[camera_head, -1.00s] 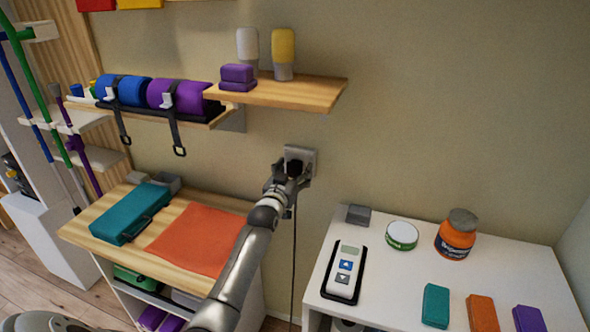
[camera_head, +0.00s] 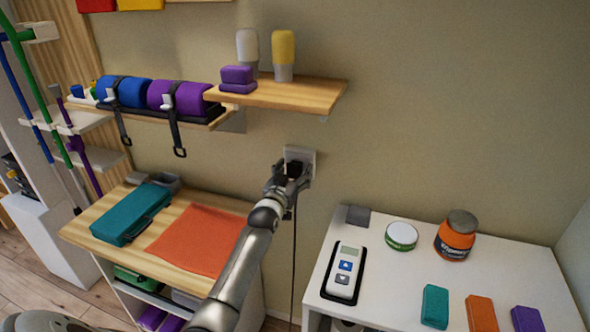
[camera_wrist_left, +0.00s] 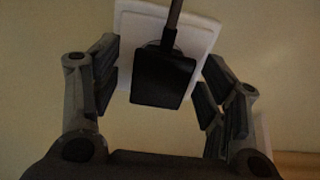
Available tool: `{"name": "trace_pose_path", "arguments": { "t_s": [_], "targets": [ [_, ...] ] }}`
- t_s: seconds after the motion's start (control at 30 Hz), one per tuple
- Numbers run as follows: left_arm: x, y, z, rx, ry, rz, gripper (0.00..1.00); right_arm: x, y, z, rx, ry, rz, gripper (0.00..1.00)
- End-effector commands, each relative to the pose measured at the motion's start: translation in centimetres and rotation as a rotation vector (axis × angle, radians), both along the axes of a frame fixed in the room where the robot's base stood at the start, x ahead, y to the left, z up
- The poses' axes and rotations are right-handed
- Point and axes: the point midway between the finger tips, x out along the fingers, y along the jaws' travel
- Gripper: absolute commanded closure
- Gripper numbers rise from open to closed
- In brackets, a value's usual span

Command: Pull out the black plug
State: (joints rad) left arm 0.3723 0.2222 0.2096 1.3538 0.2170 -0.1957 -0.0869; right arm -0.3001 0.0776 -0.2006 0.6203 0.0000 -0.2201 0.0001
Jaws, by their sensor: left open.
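The black plug (camera_head: 294,169) sits in a white wall socket (camera_head: 301,155), with its cord hanging straight down the wall. The plug (camera_wrist_left: 163,78) also shows in the left wrist view, in front of the white socket plate (camera_wrist_left: 197,40), with the cord running to the top of the picture. My left gripper (camera_head: 290,174) is at the socket, its fingers to either side of the plug. In the left wrist view the gripper (camera_wrist_left: 160,88) is open, with a gap between each finger and the plug. My right gripper is not in view.
A wooden shelf (camera_head: 290,93) with bottles and purple blocks is above the socket. A wooden table (camera_head: 130,250) with a teal case and orange cloth is at the lower left. A white table (camera_head: 400,290) with a device, jars and coloured blocks is at the right.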

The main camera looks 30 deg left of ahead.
Motion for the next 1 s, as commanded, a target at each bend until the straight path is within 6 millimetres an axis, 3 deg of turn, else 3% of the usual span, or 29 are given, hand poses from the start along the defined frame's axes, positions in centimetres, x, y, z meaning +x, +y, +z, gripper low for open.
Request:
{"name": "trace_pose_path", "arguments": {
  "t_s": [0.23, 0.77, 1.0],
  "targets": [
    [-0.01, 0.01, -0.01, 0.001, 0.0, 0.0, 0.32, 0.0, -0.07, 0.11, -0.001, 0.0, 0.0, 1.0],
    [0.0, 0.01, 0.01, 0.001, 0.0, 0.0, 0.99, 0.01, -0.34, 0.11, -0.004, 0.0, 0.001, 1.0],
    [-0.5, -0.12, 0.15, 0.0, 0.0, 0.0, 0.99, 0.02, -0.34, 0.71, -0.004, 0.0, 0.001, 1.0]
  ]
}}
